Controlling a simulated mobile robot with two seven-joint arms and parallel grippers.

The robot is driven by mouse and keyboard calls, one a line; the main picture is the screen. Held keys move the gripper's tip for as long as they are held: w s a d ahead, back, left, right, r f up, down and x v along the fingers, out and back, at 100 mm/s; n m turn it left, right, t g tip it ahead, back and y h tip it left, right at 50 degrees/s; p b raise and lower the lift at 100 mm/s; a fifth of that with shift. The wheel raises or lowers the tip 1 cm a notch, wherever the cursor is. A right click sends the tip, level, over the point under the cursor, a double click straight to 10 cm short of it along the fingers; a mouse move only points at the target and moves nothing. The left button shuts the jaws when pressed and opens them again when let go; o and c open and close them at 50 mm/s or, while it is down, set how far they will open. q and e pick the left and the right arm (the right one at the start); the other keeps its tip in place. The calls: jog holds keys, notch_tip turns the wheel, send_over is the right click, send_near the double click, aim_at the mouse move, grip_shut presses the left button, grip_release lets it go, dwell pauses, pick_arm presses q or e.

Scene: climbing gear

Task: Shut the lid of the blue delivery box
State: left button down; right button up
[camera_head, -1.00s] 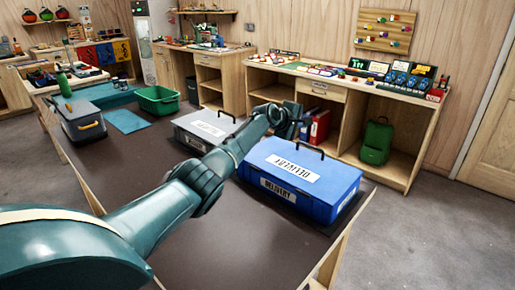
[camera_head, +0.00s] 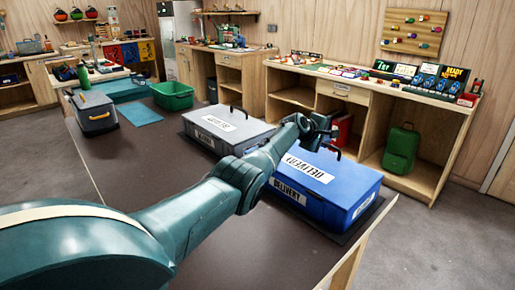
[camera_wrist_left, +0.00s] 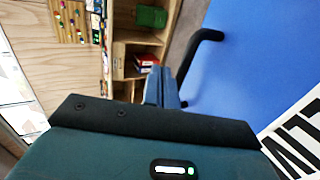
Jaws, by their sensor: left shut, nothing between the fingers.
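The blue delivery box (camera_head: 345,215) stands on the near right part of the dark table. Its blue lid (camera_head: 345,178), with a white DELIVERY label and a black handle, lies flat over the box and looks down; I cannot see its back edge well. My left gripper (camera_head: 328,128) is above the far side of the lid, beyond the label, and is shut and empty. In the left wrist view its closed fingers (camera_wrist_left: 160,88) are beside the black handle (camera_wrist_left: 205,45), with the blue lid (camera_wrist_left: 250,70) to the right. Contact with the lid cannot be told. My right gripper is out of view.
A grey box (camera_head: 228,127) stands left of the blue one, partly behind my left arm. A green crate (camera_head: 172,96), a grey cooler (camera_head: 93,112) and a blue mat (camera_head: 136,115) lie farther left. The table's near middle is clear. A wooden bench (camera_head: 365,97) stands behind.

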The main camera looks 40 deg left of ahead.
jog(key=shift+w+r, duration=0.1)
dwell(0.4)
pick_arm(q)
jog(key=shift+r+p, duration=0.3)
jog(key=shift+p, duration=0.05)
notch_tip(320, 180, up, 13)
jog(key=s+p, duration=0.2)
jog(key=p, duration=0.3)
jog(key=shift+s+a, duration=0.2)
jog(key=shift+s, duration=0.15)
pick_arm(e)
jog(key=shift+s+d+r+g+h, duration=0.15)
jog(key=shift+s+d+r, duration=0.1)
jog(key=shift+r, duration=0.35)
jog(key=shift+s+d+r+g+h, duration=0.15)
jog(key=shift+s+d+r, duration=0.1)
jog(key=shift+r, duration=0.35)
